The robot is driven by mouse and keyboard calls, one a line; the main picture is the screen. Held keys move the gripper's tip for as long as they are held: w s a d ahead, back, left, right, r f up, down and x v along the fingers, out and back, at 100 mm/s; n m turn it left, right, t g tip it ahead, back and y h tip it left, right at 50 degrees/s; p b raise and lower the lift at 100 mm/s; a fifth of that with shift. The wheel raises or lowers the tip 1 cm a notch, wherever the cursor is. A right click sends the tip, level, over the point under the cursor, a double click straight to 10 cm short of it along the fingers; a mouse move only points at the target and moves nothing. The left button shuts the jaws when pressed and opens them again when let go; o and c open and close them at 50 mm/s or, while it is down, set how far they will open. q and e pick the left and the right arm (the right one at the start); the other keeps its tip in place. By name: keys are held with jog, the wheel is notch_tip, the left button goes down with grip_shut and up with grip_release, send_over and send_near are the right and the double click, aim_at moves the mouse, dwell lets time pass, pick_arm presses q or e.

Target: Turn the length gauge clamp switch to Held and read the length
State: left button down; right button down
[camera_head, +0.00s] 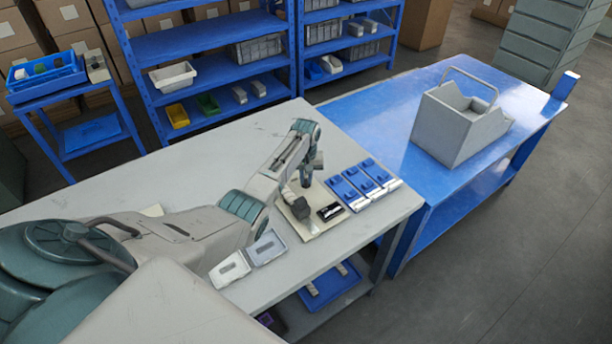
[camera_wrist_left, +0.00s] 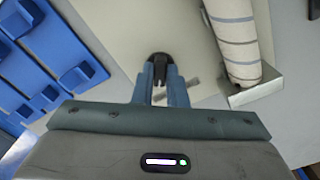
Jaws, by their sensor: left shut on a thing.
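The length gauge is a beige plate (camera_head: 312,226) on the grey table, with a dark-faced display (camera_head: 330,212) at its front right. Any reading is too small to make out. My left gripper (camera_head: 306,182) is over the back of the plate. In the left wrist view my left gripper's fingers (camera_wrist_left: 163,92) are shut on a small dark knob (camera_wrist_left: 159,59), which seems to be the clamp switch. The knob's setting and any labels cannot be read. A cream striped roll (camera_wrist_left: 234,38) lies beside it against a metal bracket (camera_wrist_left: 257,92). My right gripper is not in view.
Blue trays (camera_head: 365,184) stand right of the gauge and also show in the left wrist view (camera_wrist_left: 38,62). Two flat grey-white pieces (camera_head: 265,247) lie left of the gauge. A grey handled bin (camera_head: 458,125) stands on the blue table. The table's back is clear.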

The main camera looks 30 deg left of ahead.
aim_at(306, 180)
pick_arm(q)
jog(key=shift+m, duration=0.4)
jog(key=c, duration=1.4)
grip_release()
notch_tip(306, 180, up, 11)
jog(key=b, duration=0.2)
jog(key=shift+f, duration=0.1)
